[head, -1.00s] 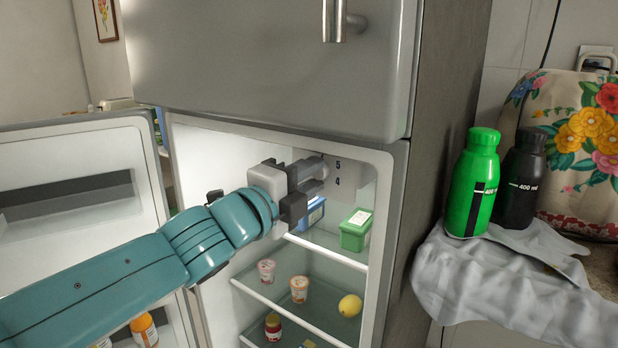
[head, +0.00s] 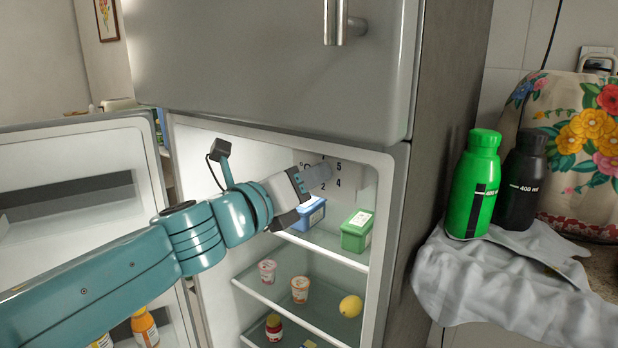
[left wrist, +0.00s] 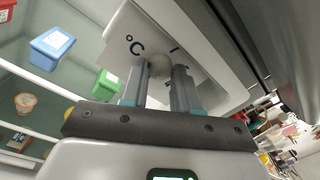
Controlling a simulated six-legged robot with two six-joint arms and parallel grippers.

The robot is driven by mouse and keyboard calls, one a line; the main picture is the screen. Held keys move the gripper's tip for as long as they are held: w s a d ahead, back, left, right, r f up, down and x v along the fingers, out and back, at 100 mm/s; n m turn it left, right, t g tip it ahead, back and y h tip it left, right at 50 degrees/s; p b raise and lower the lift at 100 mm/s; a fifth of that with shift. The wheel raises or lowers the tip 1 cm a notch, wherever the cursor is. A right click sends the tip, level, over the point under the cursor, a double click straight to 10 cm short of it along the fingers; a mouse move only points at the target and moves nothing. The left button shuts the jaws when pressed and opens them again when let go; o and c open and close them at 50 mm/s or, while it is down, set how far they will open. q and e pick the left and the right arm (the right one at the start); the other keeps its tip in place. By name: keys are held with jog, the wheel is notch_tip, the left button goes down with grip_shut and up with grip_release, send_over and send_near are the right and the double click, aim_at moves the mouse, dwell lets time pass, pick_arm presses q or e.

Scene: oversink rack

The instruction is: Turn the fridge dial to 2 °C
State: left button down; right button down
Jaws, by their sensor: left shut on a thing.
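The fridge dial (head: 321,172) is a light grey knob on a pale panel (head: 345,165) at the top inside the open fridge. My left gripper (head: 308,179) reaches in from the left and is shut on the dial. In the left wrist view the dial (left wrist: 160,67) sits between the two fingers of my left gripper (left wrist: 163,78), with °C to its left. The dial's pointer cannot be made out. My right gripper is not in view.
A blue box (head: 309,214) and a green box (head: 356,231) stand on the shelf just below the gripper. Cups and a lemon (head: 350,306) are lower. The open fridge door (head: 80,160) is on the left, the freezer door (head: 270,65) above. Bottles (head: 473,185) stand outside right.

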pick_arm(q)
jog(key=shift+m, duration=2.2)
jog(key=c, duration=0.8)
grip_release()
jog(key=v, duration=1.6)
jog(key=shift+s+a+r+p, duration=0.1)
jog(key=shift+a+r+p, duration=0.1)
jog(key=shift+p, duration=0.1)
